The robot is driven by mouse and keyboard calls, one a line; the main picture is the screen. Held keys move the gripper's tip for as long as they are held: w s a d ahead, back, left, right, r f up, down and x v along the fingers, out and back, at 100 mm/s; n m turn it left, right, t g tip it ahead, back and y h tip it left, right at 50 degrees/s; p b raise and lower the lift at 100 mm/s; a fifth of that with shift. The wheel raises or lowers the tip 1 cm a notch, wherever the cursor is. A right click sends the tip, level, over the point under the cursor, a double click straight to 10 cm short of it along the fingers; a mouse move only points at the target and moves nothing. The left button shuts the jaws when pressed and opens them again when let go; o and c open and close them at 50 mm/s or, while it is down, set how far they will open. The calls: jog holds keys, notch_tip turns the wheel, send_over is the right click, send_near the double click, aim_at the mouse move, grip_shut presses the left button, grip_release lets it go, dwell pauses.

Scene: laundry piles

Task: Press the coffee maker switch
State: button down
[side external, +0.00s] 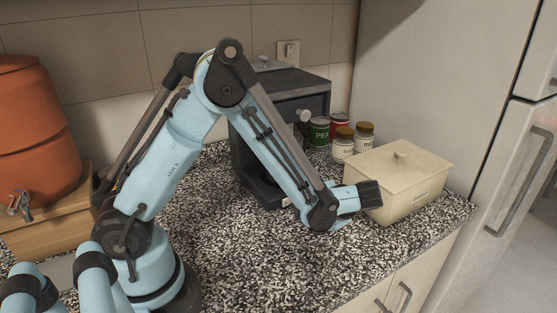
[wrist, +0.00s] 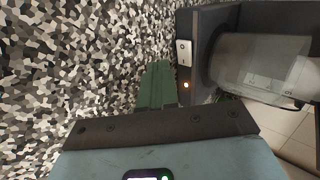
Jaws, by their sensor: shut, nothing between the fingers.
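The black coffee maker (side external: 308,84) stands on the counter, partly hidden behind my arm in the side view. In the wrist view, its dark body (wrist: 212,22) is at the upper right, turned sideways, with a clear carafe (wrist: 258,65). The white rocker switch (wrist: 184,52) is on its near face, with a small orange light (wrist: 186,85) glowing beside it. My gripper (wrist: 159,67) has its green fingers shut and empty, just left of the switch in the wrist view. Whether they touch the coffee maker, I cannot tell.
A cream lidded box (side external: 410,180) stands right of my wrist, close to it. Several cans and jars (side external: 343,145) stand behind. An orange dispenser (side external: 38,130) on a wooden stand is at the left. The speckled counter (side external: 270,255) is clear in front.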

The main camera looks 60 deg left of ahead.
aim_at(286, 205)
jog(key=shift+s+a+f, duration=0.1)
jog(key=shift+a+f, duration=0.05)
jog(key=shift+a, duration=0.7)
jog(key=shift+s+a+f, duration=0.1)
jog(key=shift+a, duration=0.7)
jog(key=shift+s+a+f, duration=0.1)
jog(key=shift+a+f, duration=0.05)
jog(key=shift+a, duration=0.7)
